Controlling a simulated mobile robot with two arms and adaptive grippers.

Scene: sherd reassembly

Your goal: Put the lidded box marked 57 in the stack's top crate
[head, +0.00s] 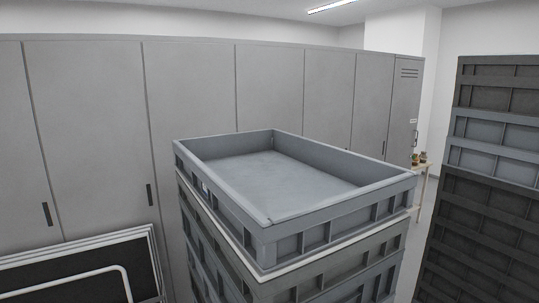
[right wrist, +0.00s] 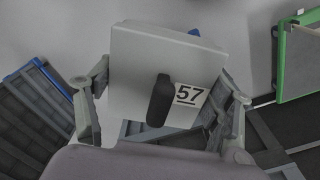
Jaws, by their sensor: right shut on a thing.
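The stack's top crate (head: 340,222) is grey, open and empty in the middle of the head view. It sits on several more crates (head: 335,270). In the right wrist view, the lidded box marked 57 (right wrist: 140,60) is pale grey, with a black part on the face beside its white number label. My right gripper (right wrist: 168,88) is shut on this box, with one finger on each side. The box and right gripper are out of the head view, so their place relative to the crate cannot be told. My left gripper is not in view.
Grey lockers (head: 190,85) line the wall behind the stack. A taller stack of dark crates (head: 480,215) stands at the right. White-framed dark panels (head: 75,270) lean at the lower left. A small table (head: 424,188) with potted plants is behind. The space above the top crate is clear.

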